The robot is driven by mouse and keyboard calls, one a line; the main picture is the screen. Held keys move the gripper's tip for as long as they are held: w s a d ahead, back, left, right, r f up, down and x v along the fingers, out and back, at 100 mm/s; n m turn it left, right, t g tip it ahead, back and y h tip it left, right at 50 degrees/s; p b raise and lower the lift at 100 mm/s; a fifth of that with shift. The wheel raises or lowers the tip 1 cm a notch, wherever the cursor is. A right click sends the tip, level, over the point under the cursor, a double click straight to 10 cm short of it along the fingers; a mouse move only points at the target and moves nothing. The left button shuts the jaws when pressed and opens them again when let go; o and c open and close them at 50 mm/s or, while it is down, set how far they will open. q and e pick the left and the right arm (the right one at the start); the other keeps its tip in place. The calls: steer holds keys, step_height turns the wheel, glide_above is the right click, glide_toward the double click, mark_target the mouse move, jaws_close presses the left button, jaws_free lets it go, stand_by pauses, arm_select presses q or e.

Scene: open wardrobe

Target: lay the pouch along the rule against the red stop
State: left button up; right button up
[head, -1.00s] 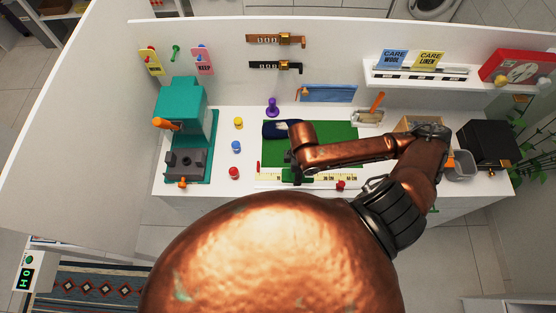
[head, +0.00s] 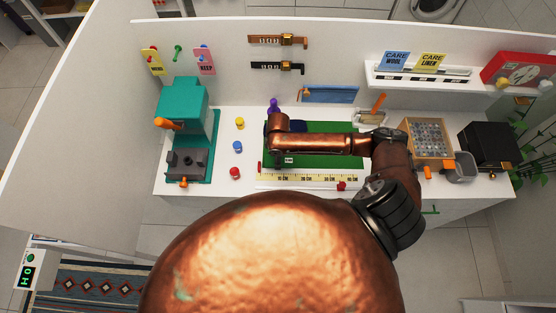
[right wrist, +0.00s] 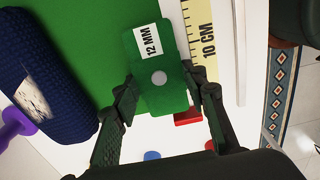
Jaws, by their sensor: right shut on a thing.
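My right gripper (right wrist: 165,98) is shut on a green pouch (right wrist: 152,82) with a grey button and a white "12 MM" label. The pouch label also shows in the head view (head: 289,160), over the front left of the green mat. In the wrist view the pouch lies alongside the yellow rule (right wrist: 198,35), on its mat side; I cannot tell its height above the table. The rule runs along the mat's front edge in the head view (head: 305,181). The red stop (right wrist: 188,118) shows by the rule's end, partly behind a finger. My left gripper is out of view.
A dark blue roll (right wrist: 40,100) lies on the green mat (head: 345,154), beside a purple knob (head: 273,105). Yellow (head: 240,123), blue (head: 237,146) and red (head: 235,173) knobs stand left of the mat. A teal press (head: 183,105) is farther left, a compartment box (head: 430,136) right.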

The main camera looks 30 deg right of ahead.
steer(key=shift+f, duration=0.8)
steer(key=shift+f, duration=0.15)
steer(key=o, duration=1.1)
step_height(320, 180, up, 12)
steer(key=shift+r, duration=0.15)
